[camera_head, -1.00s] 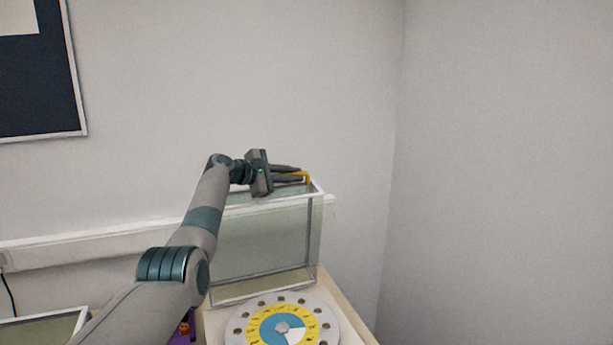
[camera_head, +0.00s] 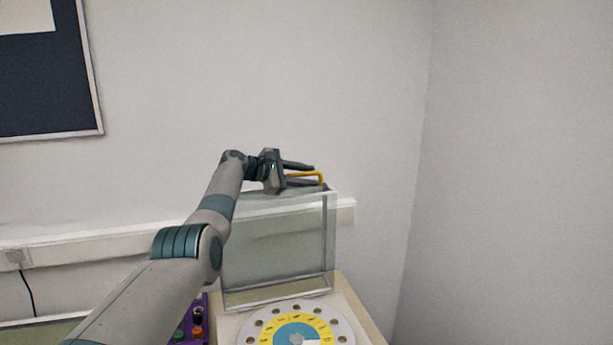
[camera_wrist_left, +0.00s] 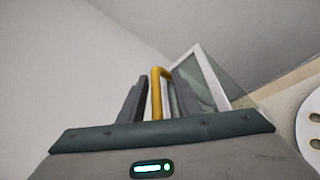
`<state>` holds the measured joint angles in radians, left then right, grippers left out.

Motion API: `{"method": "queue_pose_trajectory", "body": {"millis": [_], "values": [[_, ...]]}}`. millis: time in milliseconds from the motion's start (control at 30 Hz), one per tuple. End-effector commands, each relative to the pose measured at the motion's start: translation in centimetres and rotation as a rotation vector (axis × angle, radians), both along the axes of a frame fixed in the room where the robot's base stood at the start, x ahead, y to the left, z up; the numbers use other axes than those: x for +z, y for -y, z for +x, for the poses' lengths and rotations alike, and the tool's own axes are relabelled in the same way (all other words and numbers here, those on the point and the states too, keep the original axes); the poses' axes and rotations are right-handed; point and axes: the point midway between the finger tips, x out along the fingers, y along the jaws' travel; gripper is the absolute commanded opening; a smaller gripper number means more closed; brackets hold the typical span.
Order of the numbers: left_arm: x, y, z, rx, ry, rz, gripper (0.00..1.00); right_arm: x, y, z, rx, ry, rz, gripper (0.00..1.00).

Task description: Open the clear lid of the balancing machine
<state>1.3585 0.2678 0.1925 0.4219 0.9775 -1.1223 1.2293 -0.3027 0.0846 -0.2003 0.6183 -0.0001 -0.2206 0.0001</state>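The clear lid (camera_head: 275,240) of the balancing machine stands raised, nearly upright, behind the round dial disc (camera_head: 320,320). It has a pale frame, and part of it also shows in the left wrist view (camera_wrist_left: 212,76). A yellow handle (camera_head: 322,178) sits at its top edge. My left gripper (camera_head: 313,175) is at that top edge, with its fingers apart on either side of the handle. In the left wrist view the handle (camera_wrist_left: 157,95) stands between the two fingers with gaps beside it. My right gripper is out of view.
A purple panel with coloured knobs (camera_head: 195,322) lies left of the machine, partly behind my left arm. A white wall trunking (camera_head: 90,240) runs behind the lid. The grey wall is close behind, and a corner lies to the right.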

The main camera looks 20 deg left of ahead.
Motion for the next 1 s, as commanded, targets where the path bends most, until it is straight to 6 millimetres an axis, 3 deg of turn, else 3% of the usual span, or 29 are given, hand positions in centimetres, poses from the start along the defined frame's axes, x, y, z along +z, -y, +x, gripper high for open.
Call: {"method": "queue_pose_trajectory", "body": {"millis": [567, 1000], "values": [[0.3, -0.8, -0.7, 0.001, 0.005, 0.001, 0.30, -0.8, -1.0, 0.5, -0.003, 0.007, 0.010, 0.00], [1.4, -3.5, -4.1, 0.002, 0.005, 0.003, 0.30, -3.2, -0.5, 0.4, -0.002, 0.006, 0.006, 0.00]]}}
